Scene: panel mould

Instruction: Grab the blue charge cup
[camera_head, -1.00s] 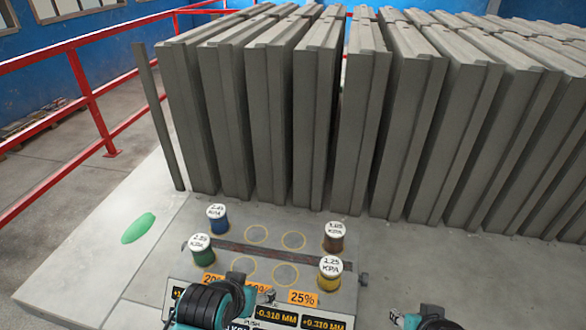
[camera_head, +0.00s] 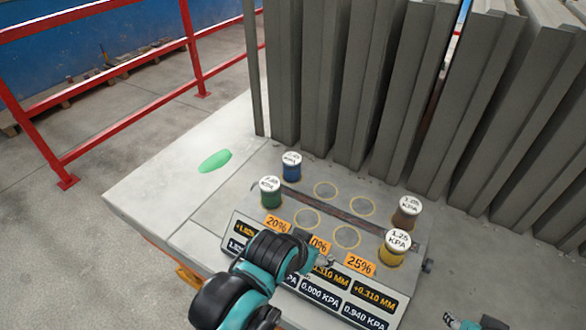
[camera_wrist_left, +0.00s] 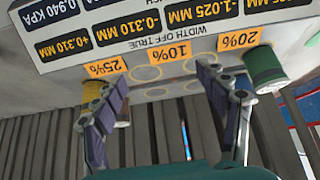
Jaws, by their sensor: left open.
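The blue charge cup (camera_head: 291,168) stands upright with a white lid at the back left of the panel in the head view. The green cup (camera_head: 270,195) stands just in front of it. My left gripper (camera_head: 326,262) is empty above the front of the panel, to the right of and nearer than the blue cup. In the left wrist view its fingers (camera_wrist_left: 162,75) are spread open, with the green cup (camera_wrist_left: 264,68) beyond the right finger. I cannot make out the blue cup there. My right gripper (camera_head: 452,320) is partly visible at the lower right; its jaws are unclear.
A brown cup (camera_head: 406,213) and a yellow cup (camera_head: 395,247) stand on the panel's right. Empty yellow rings lie between the cup pairs, split by a dark strip (camera_head: 345,207). Tall grey slabs (camera_head: 345,90) stand close behind. A green patch (camera_head: 214,161) marks the clear surface at left.

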